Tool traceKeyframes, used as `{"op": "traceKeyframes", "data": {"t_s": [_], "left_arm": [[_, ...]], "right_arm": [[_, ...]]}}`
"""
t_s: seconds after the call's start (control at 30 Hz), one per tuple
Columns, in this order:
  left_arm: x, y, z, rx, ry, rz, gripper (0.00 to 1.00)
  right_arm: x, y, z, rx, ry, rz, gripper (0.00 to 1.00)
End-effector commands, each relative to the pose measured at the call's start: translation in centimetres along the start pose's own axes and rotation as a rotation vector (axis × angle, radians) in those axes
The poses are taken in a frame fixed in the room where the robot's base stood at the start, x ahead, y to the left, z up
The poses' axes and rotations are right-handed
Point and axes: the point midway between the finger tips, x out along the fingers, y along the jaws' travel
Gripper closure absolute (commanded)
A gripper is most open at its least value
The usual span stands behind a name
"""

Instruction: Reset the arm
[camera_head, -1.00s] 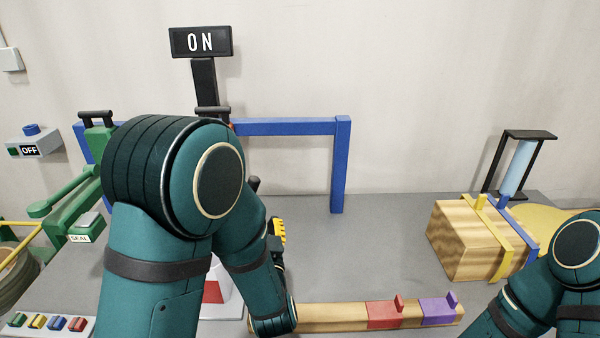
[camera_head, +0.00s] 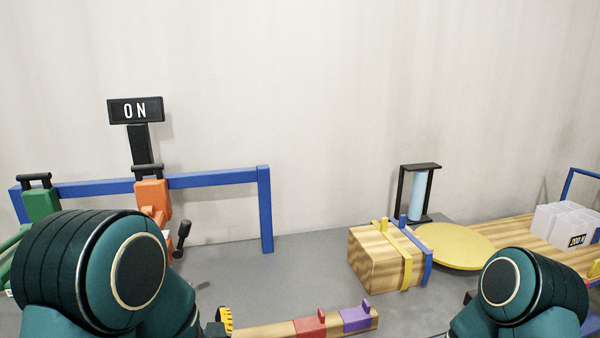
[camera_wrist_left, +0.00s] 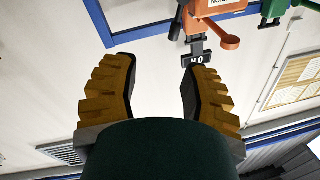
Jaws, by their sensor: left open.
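My left arm (camera_head: 95,270) comes in at the lower left of the head view, its elbow large and close. A yellow, ridged part of my left gripper (camera_head: 226,319) shows at the bottom edge, left of the wooden bar. In the left wrist view both yellow fingers of the gripper (camera_wrist_left: 156,92) stand wide apart with nothing between them. My right arm (camera_head: 522,290) shows at the lower right; its gripper is not in view.
A blue frame (camera_head: 215,180), an orange machine (camera_head: 153,200) and an "ON" sign (camera_head: 135,110) stand at left. A wooden bar (camera_head: 262,330) with red and purple blocks lies in front. A striped wooden box (camera_head: 375,262), yellow disc (camera_head: 460,246) and white bin (camera_head: 560,222) stand right.

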Motion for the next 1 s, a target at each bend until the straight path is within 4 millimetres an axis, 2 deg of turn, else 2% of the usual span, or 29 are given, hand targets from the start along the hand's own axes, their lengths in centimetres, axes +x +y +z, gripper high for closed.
{"op": "traceKeyframes", "data": {"t_s": [0.03,0.13,0.27,0.4,0.5,0.6,0.73,0.83,1.0], "left_arm": [[0.0,0.8,2.2,-0.021,-0.073,0.048,0.55],[-0.7,2.9,6.4,-0.078,-0.232,0.16,0.55],[-3.2,5.8,12.3,-0.164,-0.481,0.311,0.55],[-7.9,8.6,18.0,-0.258,-0.785,0.464,0.55],[-11.9,9.9,20.9,-0.315,-0.996,0.556,0.55],[-15.7,10.8,22.7,-0.356,-1.18,0.63,0.55],[-19.2,11.1,23.7,-0.383,-1.341,0.691,0.55],[-20.5,11.2,24.0,-0.389,-1.399,0.713,0.55],[-20.8,11.2,24.0,-0.391,-1.416,0.718,0.55]], "right_arm": [[0.0,0.0,-0.1,-0.001,0.001,0.0,0.53],[0.1,-0.1,-0.1,-0.002,0.001,-0.001,0.53],[0.1,-0.1,-0.1,-0.001,0.001,-0.001,0.53],[0.0,0.0,0.0,-0.001,0.001,0.0,0.53],[0.1,0.0,0.0,-0.001,0.001,0.0,0.53],[0.1,0.0,0.0,-0.001,0.001,0.0,0.53],[0.0,0.0,-0.1,-0.001,0.001,0.0,0.53],[0.0,0.0,0.0,-0.001,0.001,0.0,0.53],[0.0,0.0,0.0,-0.001,0.001,0.0,0.53]]}}
